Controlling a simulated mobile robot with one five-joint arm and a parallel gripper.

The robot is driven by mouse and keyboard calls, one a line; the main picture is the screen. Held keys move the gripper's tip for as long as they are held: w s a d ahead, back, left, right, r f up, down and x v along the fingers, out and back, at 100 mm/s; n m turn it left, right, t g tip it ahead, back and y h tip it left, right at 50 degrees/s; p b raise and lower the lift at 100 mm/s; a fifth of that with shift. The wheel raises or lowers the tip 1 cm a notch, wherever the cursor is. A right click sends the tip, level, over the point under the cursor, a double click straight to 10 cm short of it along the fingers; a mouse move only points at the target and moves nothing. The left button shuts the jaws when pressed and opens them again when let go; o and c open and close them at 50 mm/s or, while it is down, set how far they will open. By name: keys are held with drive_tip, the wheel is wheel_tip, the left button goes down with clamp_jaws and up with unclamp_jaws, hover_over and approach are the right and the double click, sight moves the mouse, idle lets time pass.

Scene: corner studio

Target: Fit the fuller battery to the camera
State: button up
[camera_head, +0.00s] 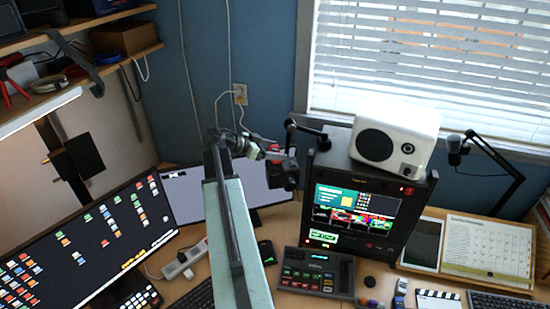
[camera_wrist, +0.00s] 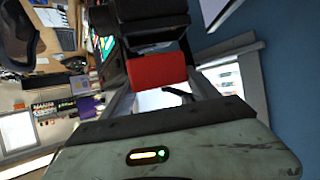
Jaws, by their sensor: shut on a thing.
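My gripper (camera_head: 280,158) is raised above the back of the desk, at the end of my arm, in the middle of the head view. It is shut on a dark block with a red part (camera_head: 290,176). In the wrist view the red part (camera_wrist: 157,70) shows close up, with black parts (camera_wrist: 150,28) beyond it. I cannot tell whether this block is a battery, and no charge mark on it is readable. The fingertips are not clear. I cannot pick out the camera for certain in either view.
A black rack with a lit screen (camera_head: 352,208) stands right of my gripper, with a white speaker (camera_head: 395,135) on top. A control panel (camera_head: 315,275) lies in front. A boom microphone (camera_head: 308,135) is close by. Monitors (camera_head: 85,240) stand left. Small items (camera_head: 400,292) crowd the desk's front.

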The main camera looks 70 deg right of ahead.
drive_tip(key=f+b, duration=0.1)
drive_tip(key=d+f+b, duration=0.1)
drive_tip(key=f+b, duration=0.1)
drive_tip(key=shift+w+f, duration=0.2)
drive_tip(key=shift+f+b, duration=0.35)
drive_tip(key=shift+b, duration=0.2)
drive_tip(key=shift+a+r+p, duration=0.15)
drive_tip(key=shift+r+p, duration=0.1)
drive_tip(key=shift+p, duration=0.05)
drive_tip(key=shift+f, duration=0.2)
drive_tip(key=o, duration=1.6)
drive_tip(key=shift+r, duration=0.15)
